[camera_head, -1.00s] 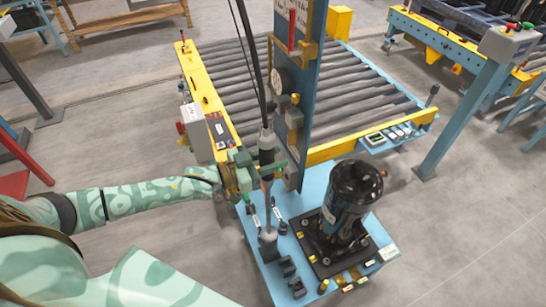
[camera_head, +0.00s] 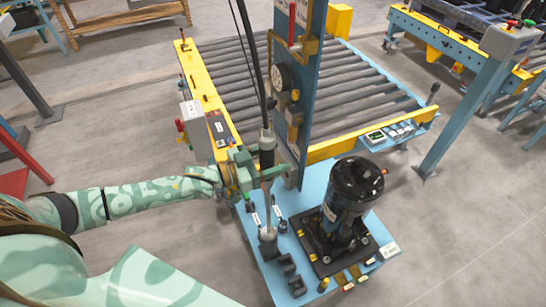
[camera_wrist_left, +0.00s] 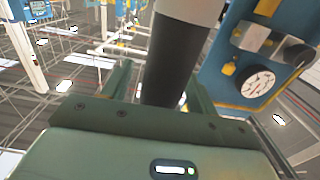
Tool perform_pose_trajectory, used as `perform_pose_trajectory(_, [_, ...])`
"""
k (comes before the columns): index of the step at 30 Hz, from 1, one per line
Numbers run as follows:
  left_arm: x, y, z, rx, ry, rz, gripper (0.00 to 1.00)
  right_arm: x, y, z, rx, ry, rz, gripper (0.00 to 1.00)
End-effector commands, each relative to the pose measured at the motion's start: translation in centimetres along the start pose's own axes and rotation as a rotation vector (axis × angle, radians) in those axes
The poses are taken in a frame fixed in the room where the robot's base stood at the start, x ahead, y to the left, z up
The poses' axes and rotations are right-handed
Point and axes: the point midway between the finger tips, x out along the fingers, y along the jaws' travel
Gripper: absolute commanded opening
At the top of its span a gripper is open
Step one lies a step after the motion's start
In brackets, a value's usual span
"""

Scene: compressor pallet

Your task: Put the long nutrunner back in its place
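The long nutrunner (camera_head: 267,150) hangs upright on a dark cable in the head view, with a black body and a thin grey shaft. Its lower end meets a dark holder (camera_head: 268,243) on the left side of the blue bench plate; I cannot tell how deep it sits. My left gripper (camera_head: 262,172) is at the nutrunner's body, from the left. In the left wrist view, its two green fingers (camera_wrist_left: 160,88) stand apart on either side of the black body (camera_wrist_left: 172,65), with a gap visible at the left finger. My right gripper is not in view.
A black compressor (camera_head: 350,200) stands on a dark base right of the nutrunner. A blue column (camera_head: 303,100) with a gauge rises close behind it. A roller conveyor (camera_head: 350,85) lies behind. Small dark holders (camera_head: 288,268) sit at the bench's front left.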

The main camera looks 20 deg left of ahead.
Motion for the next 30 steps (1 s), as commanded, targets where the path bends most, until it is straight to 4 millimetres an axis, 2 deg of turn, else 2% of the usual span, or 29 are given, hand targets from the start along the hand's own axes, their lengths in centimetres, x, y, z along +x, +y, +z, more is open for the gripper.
perform_pose_trajectory(10, [-0.2,0.0,0.4,0.0,-0.009,-0.001,0.59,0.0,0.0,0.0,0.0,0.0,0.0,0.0])
perform_pose_trajectory(14, [-1.5,0.0,0.4,-0.001,-0.009,-0.002,0.59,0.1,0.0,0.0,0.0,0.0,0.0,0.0])
perform_pose_trajectory(17, [-3.5,0.1,0.5,-0.001,-0.011,-0.001,0.59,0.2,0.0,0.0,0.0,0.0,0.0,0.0])
perform_pose_trajectory(24, [-10.2,0.1,0.4,-0.002,-0.012,0.0,0.59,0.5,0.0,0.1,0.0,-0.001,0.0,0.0])
perform_pose_trajectory(30, [-14.4,0.1,0.2,-0.002,-0.007,0.0,0.59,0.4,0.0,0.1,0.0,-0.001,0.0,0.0])
